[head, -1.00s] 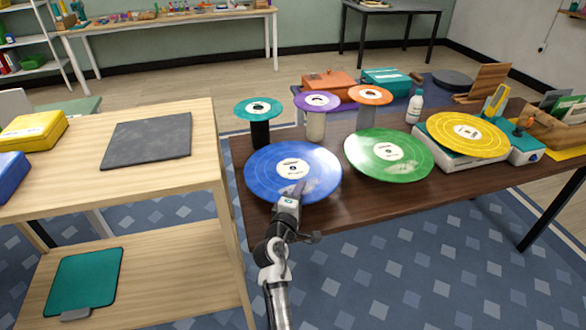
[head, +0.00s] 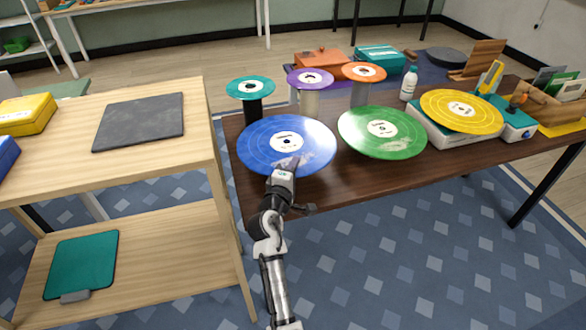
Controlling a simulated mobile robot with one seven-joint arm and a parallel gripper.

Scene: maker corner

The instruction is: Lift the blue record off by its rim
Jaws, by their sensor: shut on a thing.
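The blue record (head: 258,142) with a white label lies about level at the left end of the dark table, in the head view. Whatever bears it underneath is hidden. My gripper (head: 290,166) reaches in from the front and is shut on the record's near rim. The fingertips are small and partly blend with a pale patch on the record. I cannot tell a gap between the record and its support.
A green record (head: 405,145) sits close on the right, and a yellow record (head: 480,108) lies on a turntable. Teal (head: 250,84), purple (head: 298,76) and orange (head: 375,71) discs stand on posts behind. A wooden shelf unit (head: 180,165) stands left.

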